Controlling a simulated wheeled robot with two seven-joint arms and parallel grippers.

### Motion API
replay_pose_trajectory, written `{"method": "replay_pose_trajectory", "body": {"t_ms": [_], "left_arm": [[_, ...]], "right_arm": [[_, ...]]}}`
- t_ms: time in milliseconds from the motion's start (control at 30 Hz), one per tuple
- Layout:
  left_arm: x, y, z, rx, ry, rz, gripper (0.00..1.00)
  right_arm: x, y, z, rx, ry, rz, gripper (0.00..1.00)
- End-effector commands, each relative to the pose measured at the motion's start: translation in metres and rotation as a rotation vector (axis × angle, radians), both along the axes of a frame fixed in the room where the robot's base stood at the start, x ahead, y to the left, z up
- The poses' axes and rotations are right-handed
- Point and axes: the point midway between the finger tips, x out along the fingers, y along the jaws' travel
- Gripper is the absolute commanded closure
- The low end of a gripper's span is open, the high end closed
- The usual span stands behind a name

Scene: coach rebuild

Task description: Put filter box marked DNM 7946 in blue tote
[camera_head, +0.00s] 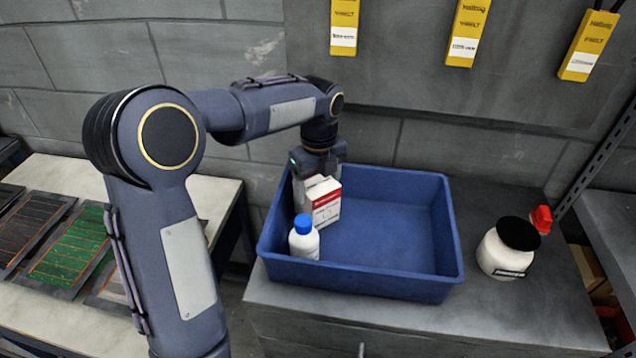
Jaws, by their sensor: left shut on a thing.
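The blue tote (425,287) stands on a grey bench in the middle of the view. My left gripper (318,180) reaches down over the tote's left part from above. It is shut on a small white box with a red band (325,208), taken as the filter box. Its marking is too small to read. The box is upright and within the tote's outline, near its left wall. I cannot tell whether it touches the floor of the tote. The fingers are partly hidden behind the box. My right gripper is not in view.
A white bottle with a blue cap (304,240) stands in the tote, just in front of the box. A white jar with a black lid (495,255) and a red-capped item (541,219) stand right of the tote. The tote's right half is empty.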

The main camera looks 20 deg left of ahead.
Motion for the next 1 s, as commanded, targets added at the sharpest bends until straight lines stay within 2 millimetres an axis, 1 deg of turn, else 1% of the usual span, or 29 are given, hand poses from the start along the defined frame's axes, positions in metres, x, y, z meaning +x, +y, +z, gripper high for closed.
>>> {"method": "replay_pose_trajectory", "body": {"t_ms": [167, 300, 333, 467, 500, 767, 867, 967, 1000], "left_arm": [[0.000, 0.000, 0.001, 0.000, -0.002, 0.001, 0.65], [0.000, 0.000, -0.003, 0.000, -0.002, 0.001, 0.65], [0.000, 0.000, -0.003, -0.001, -0.001, 0.001, 0.26], [0.000, 0.000, -0.002, -0.001, -0.001, 0.001, 0.09], [0.000, 0.000, -0.002, -0.001, -0.001, 0.001, 0.07], [0.000, 0.000, -0.001, 0.000, -0.001, 0.001, 0.07], [0.001, 0.000, 0.005, 0.000, -0.004, 0.001, 0.07], [0.001, 0.000, 0.020, 0.000, -0.006, 0.001, 0.07], [0.001, 0.000, 0.028, -0.001, -0.007, 0.001, 0.07]], "right_arm": [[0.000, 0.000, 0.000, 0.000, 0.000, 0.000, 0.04], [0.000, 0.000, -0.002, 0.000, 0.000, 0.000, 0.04], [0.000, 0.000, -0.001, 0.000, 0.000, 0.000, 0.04], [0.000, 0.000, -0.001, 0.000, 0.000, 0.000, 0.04], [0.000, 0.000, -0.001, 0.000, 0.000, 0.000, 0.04], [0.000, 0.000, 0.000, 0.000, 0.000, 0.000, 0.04], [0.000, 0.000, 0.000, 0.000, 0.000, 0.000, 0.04], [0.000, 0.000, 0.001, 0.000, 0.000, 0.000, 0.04], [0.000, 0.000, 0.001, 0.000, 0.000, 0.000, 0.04]]}}
